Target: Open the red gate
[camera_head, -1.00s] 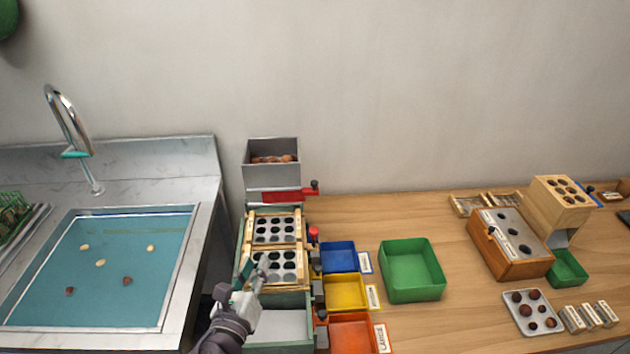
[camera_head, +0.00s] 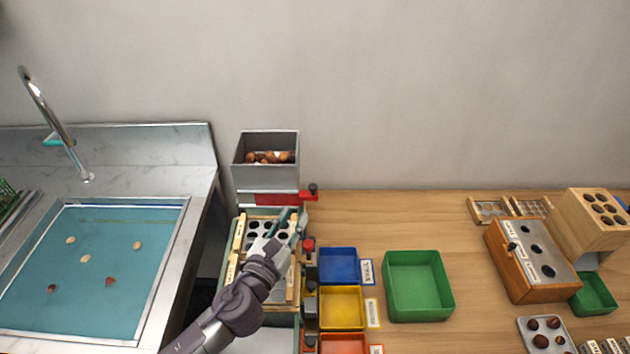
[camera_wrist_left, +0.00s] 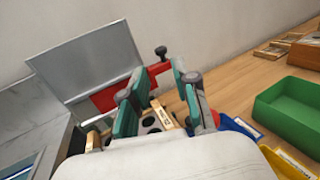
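The red gate (camera_head: 280,198) is a flat red plate under the grey hopper (camera_head: 265,160), with a dark knob (camera_head: 313,189) at its right end. The hopper holds brown chestnuts. In the left wrist view the red gate (camera_wrist_left: 105,98) and its dark knob (camera_wrist_left: 161,51) show beyond the fingers. My left gripper (camera_head: 290,222) is over the sorting plate with dark holes, a little in front of the gate and apart from it. Its teal fingers also show in the left wrist view (camera_wrist_left: 155,95), spread apart with nothing between them. My right gripper is not in view.
A red knob (camera_head: 308,245) stands beside the sorting plate. Blue (camera_head: 339,265), yellow (camera_head: 341,307) and green (camera_head: 418,286) bins stand to the right. A sink (camera_head: 95,265) is at left. A wooden box (camera_head: 530,260) stands far right.

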